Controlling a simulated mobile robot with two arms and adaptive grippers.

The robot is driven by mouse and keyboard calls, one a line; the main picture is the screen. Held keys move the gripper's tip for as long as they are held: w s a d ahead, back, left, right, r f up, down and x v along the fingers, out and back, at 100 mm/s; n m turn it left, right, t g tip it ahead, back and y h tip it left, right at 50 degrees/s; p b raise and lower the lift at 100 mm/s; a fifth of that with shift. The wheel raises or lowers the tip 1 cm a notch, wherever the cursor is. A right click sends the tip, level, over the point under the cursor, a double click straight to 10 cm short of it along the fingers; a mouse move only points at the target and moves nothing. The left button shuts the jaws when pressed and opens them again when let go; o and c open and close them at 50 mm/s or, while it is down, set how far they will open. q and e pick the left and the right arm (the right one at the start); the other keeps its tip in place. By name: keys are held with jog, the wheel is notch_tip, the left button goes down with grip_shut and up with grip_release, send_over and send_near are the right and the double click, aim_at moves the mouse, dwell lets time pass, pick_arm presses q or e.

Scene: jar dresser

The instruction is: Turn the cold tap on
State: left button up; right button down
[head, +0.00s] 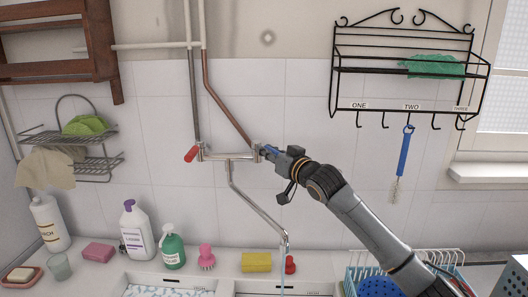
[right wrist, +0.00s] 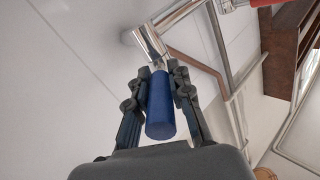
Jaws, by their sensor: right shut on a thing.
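The chrome wall tap (head: 230,156) has a red handle (head: 190,154) at its left end. The blue cold handle (right wrist: 160,108) is at the right end, mostly hidden by my gripper in the head view. My right gripper (head: 270,152) is shut on the blue handle, with one finger on each side of it in the right wrist view (right wrist: 162,78). The spout (head: 260,215) slopes down to the right over the sink. A thin pale streak, which looks like water, hangs below the spout's end. My left gripper is out of view.
A yellow sponge (head: 257,262), pink brush (head: 206,257), green bottle (head: 172,246) and white bottle (head: 137,229) stand along the sink's back ledge. A black wire rack (head: 405,110) with hooks hangs above right. A blue dish rack (head: 352,278) is under my right arm.

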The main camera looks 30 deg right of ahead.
jog(key=c, duration=1.4)
grip_release()
jog(key=shift+o, duration=1.1)
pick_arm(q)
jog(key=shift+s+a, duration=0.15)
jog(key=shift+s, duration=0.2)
pick_arm(e)
jog(key=s, duration=1.2)
jog(key=shift+d, duration=0.4)
jog(key=shift+f, duration=0.1)
